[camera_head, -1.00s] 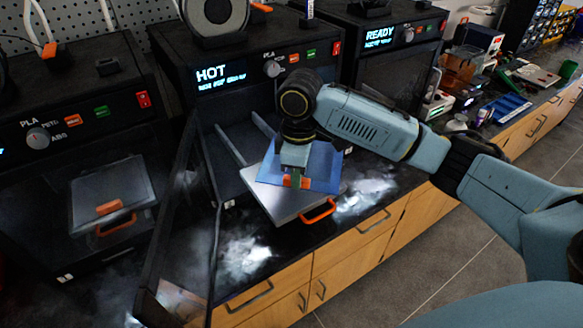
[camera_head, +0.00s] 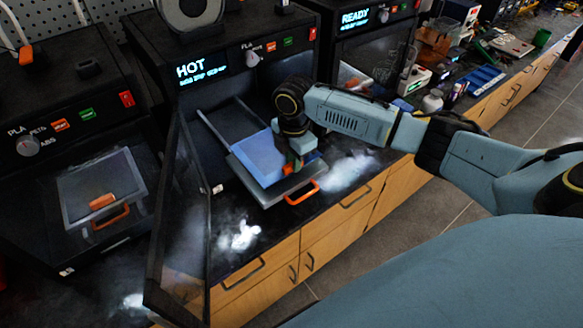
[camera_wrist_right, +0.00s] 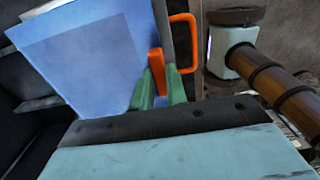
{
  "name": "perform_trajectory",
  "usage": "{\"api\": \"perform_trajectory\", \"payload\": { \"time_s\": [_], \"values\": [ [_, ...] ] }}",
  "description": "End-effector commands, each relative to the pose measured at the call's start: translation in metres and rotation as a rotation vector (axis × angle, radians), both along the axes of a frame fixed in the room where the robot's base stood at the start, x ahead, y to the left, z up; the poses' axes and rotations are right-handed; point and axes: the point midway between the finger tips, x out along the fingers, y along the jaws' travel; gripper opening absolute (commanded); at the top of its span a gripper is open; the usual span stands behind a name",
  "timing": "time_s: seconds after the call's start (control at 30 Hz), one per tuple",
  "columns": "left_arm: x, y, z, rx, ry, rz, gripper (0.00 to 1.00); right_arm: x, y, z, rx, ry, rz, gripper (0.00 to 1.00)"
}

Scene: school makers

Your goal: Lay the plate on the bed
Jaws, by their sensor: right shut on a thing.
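The blue plate (camera_head: 258,154) has an orange tab (camera_head: 288,169), and my right gripper (camera_head: 294,161) is shut on that tab. In the right wrist view, the green fingertips (camera_wrist_right: 160,88) pinch the tab (camera_wrist_right: 155,62), and the plate (camera_wrist_right: 85,65) spreads to the left. The plate is over the grey bed (camera_head: 258,190), which is pulled out of the printer marked HOT and has an orange handle (camera_head: 303,193). The plate covers much of the bed. I cannot tell whether it touches the bed or is slightly above it. My left gripper is not in view.
The HOT printer's dark door (camera_head: 182,225) stands open left of the bed. A second printer (camera_head: 85,180) at the left has its own bed and orange handle. The READY printer (camera_head: 365,55) is to the right. White vapour hangs over the bench beside the bed.

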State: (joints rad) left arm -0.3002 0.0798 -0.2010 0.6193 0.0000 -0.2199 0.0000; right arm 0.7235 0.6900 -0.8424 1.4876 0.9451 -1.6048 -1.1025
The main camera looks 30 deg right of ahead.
Motion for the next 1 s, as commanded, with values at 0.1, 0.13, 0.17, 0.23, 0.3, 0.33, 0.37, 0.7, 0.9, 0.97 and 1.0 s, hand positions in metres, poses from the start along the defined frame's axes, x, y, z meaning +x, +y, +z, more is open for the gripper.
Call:
{"api": "perform_trajectory", "payload": {
  "time_s": [0.1,0.13,0.17,0.23,0.3,0.33,0.37,0.7,0.9,0.97,1.0],
  "values": [
    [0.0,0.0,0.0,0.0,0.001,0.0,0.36,0.0,0.0,-0.009,0.001,0.0,0.0,0.0],
    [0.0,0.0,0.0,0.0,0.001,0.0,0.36,0.0,0.001,-0.013,0.001,0.001,0.0,0.0],
    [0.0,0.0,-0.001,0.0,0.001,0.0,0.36,-0.001,0.001,-0.017,0.001,0.002,0.0,0.0],
    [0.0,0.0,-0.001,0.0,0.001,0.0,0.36,0.0,0.001,-0.028,0.002,0.002,-0.001,0.0],
    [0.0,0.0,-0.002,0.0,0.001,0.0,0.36,0.0,0.0,-0.036,0.0,0.0,-0.002,0.0],
    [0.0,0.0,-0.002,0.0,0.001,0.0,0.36,0.0,0.0,-0.038,0.0,-0.001,-0.001,0.0],
    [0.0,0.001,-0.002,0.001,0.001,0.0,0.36,0.0,0.0,-0.039,0.0,-0.001,0.0,0.0],
    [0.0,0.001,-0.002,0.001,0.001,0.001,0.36,0.0,0.0,-0.042,0.0,0.0,0.0,0.17],
    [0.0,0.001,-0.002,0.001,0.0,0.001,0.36,0.0,0.0,-0.041,0.0,0.0,0.0,0.36],
    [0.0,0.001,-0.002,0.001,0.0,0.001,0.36,0.0,0.0,-0.041,0.0,-0.001,0.0,0.36],
    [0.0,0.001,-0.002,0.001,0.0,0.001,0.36,0.0,0.0,-0.041,0.0,-0.001,0.0,0.36]
  ]
}}
